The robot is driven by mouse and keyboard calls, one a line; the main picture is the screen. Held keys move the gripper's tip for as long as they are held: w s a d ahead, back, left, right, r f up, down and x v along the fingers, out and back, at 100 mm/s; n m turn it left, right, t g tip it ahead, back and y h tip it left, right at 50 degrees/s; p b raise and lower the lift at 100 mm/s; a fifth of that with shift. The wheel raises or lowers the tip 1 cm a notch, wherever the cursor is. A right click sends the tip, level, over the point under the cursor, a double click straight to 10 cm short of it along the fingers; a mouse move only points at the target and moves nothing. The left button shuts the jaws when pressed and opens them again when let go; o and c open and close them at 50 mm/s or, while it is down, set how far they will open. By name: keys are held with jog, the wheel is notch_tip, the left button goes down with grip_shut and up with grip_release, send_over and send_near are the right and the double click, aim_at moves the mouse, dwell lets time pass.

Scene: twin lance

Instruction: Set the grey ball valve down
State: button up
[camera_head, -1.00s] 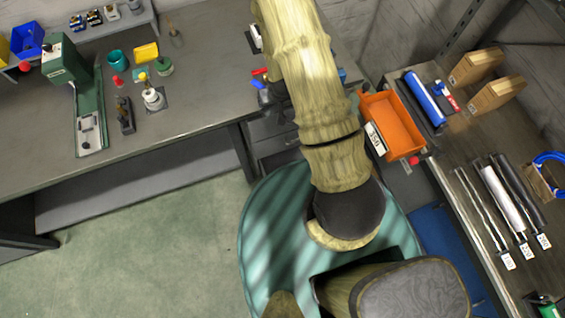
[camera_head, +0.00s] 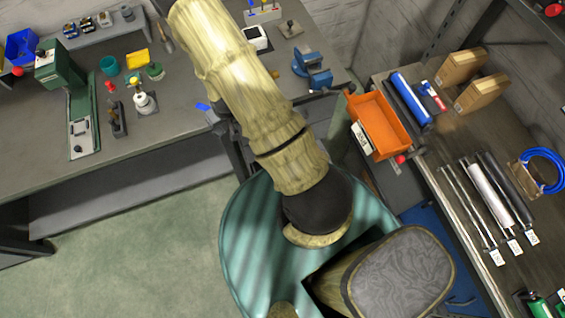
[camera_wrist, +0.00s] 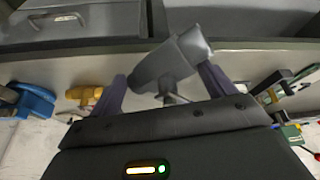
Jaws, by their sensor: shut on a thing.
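The grey ball valve (camera_wrist: 178,60) is between the two fingers of my gripper (camera_wrist: 163,76) in the wrist view. It looks like a grey cylindrical body, tilted, with a short stem below. My gripper is shut on it. In the head view my own arm covers most of the gripper, and I cannot make out the valve there. The arm reaches over the front edge of the grey workbench (camera_head: 180,125).
A blue vise (camera_head: 314,72) stands at the bench's right end, beside an orange bin (camera_head: 378,125). A green press (camera_head: 78,105), a white-topped bottle (camera_head: 144,102) and small parts stand on the left. Rods and tubes lie on the right-hand table (camera_head: 455,150).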

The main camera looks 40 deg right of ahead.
jog(key=s+d+f+m+g+h+b, duration=0.1)
jog(key=s+d+f+m+b, duration=0.3)
jog(key=d+f+b, duration=0.45)
jog(key=s+d+f+m+g+h+b, duration=0.15)
jog(key=s+d+f+m+b, duration=0.3)
jog(key=f, duration=0.75)
jog(key=s+d+f+m+h+b, duration=0.1)
jog(key=s+d+f+m+b, duration=0.4)
jog(key=f+b, duration=0.4)
jog(key=w+d+f+m+g+b, duration=0.1)
jog(key=f+m+b, duration=0.3)
jog(key=f+b, duration=1)
jog(key=w+d+f+m+g+b, duration=0.1)
jog(key=w+f+m+g+b, duration=0.1)
jog(key=f+b, duration=1.2)
jog(key=w+d+f+m+g+b, duration=0.2)
jog(key=f+m+b, duration=0.5)
jog(key=f+b, duration=0.7)
jog(key=shift+w+f, duration=0.15)
jog(key=shift+w, duration=0.75)
jog(key=shift+f+b, duration=1.5)
jog(key=shift+f, duration=1)
